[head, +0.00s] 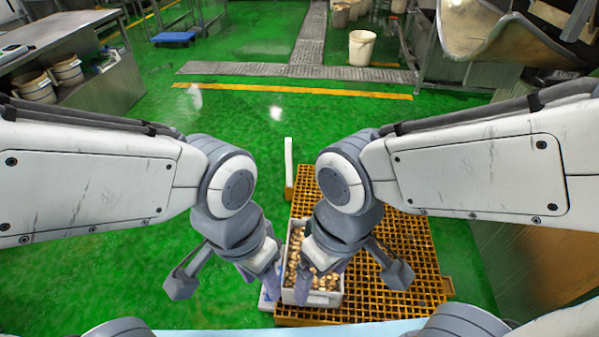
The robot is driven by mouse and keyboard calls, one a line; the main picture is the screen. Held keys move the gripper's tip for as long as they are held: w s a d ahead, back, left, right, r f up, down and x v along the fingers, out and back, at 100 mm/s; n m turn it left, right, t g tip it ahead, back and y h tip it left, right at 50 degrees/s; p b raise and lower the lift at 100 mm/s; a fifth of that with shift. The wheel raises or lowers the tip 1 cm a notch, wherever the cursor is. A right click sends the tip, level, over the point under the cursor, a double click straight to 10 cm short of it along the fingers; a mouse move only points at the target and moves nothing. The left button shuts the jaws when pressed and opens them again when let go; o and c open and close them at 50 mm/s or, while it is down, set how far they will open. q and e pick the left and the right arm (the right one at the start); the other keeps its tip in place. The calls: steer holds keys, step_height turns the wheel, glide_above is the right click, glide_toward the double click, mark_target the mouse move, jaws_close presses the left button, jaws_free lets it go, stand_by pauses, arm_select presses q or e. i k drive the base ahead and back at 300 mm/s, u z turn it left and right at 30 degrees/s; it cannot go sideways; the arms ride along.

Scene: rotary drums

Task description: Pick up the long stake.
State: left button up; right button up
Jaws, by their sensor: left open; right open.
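A slim white upright piece (288,158) stands at the far left edge of the orange grate, beyond both grippers. It may be the long stake, but I cannot tell for certain. My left gripper (227,285) is open, its fingers wide apart, one over the green floor and one near the white crate's left side. My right gripper (350,279) is open, one finger over the crate and the other over the grate to the right. Neither gripper holds anything. Both are well nearer than the white piece.
A white crate (318,299) of small brown pieces sits on the orange grate (425,285), partly hidden by my grippers. Green floor is clear to the left. A metal table (110,85) stands far left, a white bucket (361,47) at the back, and a metal machine (500,50) back right.

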mark_target(288, 140)
steer(key=u, duration=0.55)
steer(key=k, duration=0.65)
steer(key=u, duration=0.8)
steer(key=i, duration=3.65)
steer(key=z, duration=0.9)
steer(key=i, duration=1.05)
steer(key=z, duration=1.55)
steer(key=i, duration=0.75)
steer(key=z, duration=0.45)
